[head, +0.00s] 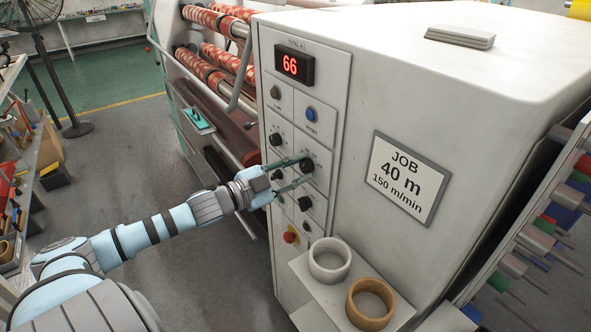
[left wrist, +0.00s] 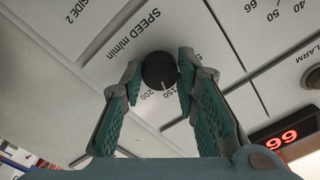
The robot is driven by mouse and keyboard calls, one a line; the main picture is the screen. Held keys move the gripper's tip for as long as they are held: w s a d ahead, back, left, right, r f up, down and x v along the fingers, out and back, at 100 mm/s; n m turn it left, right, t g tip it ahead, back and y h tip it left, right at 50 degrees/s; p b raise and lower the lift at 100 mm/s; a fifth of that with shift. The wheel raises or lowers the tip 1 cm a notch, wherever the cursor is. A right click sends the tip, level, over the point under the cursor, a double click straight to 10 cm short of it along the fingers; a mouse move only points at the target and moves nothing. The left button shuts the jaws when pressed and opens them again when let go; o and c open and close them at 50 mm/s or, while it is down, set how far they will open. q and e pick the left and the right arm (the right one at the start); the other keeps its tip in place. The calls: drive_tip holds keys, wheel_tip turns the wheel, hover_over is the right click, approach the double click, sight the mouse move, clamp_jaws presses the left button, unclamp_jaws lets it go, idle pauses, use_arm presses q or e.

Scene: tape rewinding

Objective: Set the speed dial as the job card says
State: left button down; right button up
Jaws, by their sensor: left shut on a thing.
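The job card (head: 407,178) on the white machine's side reads "JOB 40 m, 150 m/min". The round black speed dial (head: 307,165) is on the front panel; in the left wrist view the dial (left wrist: 159,70) sits below the label "SPEED m/min". Its pale pointer line seems to lie between the marks 150 and 200, but the exact setting is hard to read. My left gripper (head: 301,172) is shut on the dial, with its green fingers (left wrist: 160,80) on either side of it. My right gripper is not in view.
Other black knobs, a blue button (head: 311,114) and a red emergency knob (head: 291,237) surround the dial. A shelf below holds a white ring (head: 330,260) and a brown ring (head: 370,304).

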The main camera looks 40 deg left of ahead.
use_arm(q)
drive_tip(key=shift+r, duration=0.2)
drive_tip(key=c, duration=1.4)
unclamp_jaws()
drive_tip(key=shift+d, duration=0.1)
drive_tip(key=shift+o, duration=0.8)
drive_tip(key=shift+w+f, duration=0.15)
